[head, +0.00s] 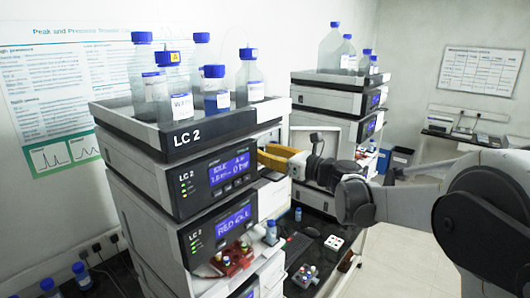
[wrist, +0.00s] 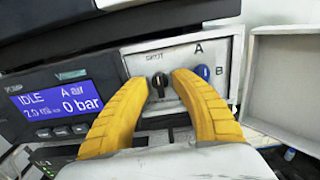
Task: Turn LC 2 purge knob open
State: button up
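The LC 2 stack has a pump module (head: 225,172) whose lit screen reads IDLE; the screen also shows in the wrist view (wrist: 58,103) with 0 bar. Beside the screen, a pale recessed panel (wrist: 222,45) carries a small black knob (wrist: 158,86) and a blue knob (wrist: 204,72) near the letters A and B. I take the black knob to be the purge knob; its label is hard to read. My gripper (wrist: 161,80), with yellow fingers, is open, one fingertip on each side of the black knob. In the head view my gripper (head: 273,157) hides both knobs.
An open door panel (wrist: 283,88) stands right of the recess, close to my gripper. Blue-capped bottles (head: 174,85) stand in the tray (head: 205,141) on top of LC 2. A second stack (head: 330,98) stands behind. Small vials and trays lie on the bench (head: 325,232) below.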

grip_shut()
jog(key=shift+n, duration=0.3)
jog(key=n+b, duration=0.2)
jog(key=shift+s+f+n, duration=0.1)
jog(key=shift+n, duration=0.3)
jog(key=shift+a+n+b, duration=0.1)
jog(key=shift+n+b, duration=2.05)
jog(key=shift+n, duration=4.05)
